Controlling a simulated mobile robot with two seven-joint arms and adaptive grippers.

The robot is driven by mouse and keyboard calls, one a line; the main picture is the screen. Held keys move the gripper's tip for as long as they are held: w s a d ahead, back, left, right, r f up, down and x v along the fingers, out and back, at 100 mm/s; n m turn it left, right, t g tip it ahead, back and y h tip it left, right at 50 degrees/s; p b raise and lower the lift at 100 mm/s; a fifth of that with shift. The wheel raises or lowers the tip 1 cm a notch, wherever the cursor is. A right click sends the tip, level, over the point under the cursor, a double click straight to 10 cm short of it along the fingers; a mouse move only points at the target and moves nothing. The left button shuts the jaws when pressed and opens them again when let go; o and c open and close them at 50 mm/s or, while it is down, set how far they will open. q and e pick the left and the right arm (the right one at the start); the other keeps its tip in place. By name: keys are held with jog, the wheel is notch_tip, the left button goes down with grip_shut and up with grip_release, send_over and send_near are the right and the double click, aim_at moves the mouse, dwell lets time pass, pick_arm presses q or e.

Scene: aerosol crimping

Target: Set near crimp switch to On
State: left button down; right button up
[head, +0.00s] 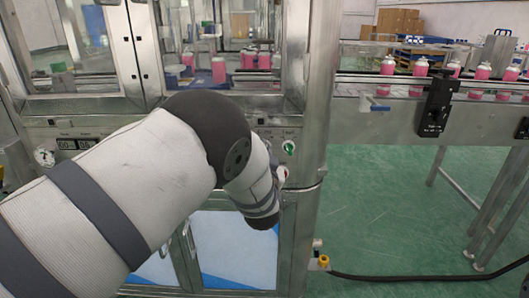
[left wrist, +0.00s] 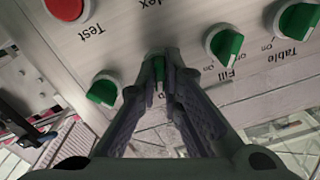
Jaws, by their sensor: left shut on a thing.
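My left gripper (left wrist: 163,78) is shut on a green knob (left wrist: 157,64) on the machine's panel in the left wrist view. The fingers cover most of this knob and its label, so its setting cannot be read. In the head view my left arm reaches across to the panel, and its wrist hides the fingers. Other green knobs sit beside it: one labelled Fill (left wrist: 225,44), one labelled Table (left wrist: 298,20), and one at the left (left wrist: 103,90). My right gripper is not in view.
A red button (left wrist: 66,8) sits near the Test label. In the head view a green switch (head: 289,147) shows beside my arm. A conveyor (head: 385,88) with pink-filled containers stands at right. A black cable (head: 420,277) lies on the green floor.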

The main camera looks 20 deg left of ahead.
pick_arm(q)
jog(key=shift+f+m, duration=0.15)
jog(key=shift+m, duration=0.55)
jog(key=c, duration=1.7)
grip_release()
notch_tip(320, 180, up, 10)
jog(key=shift+r, duration=0.1)
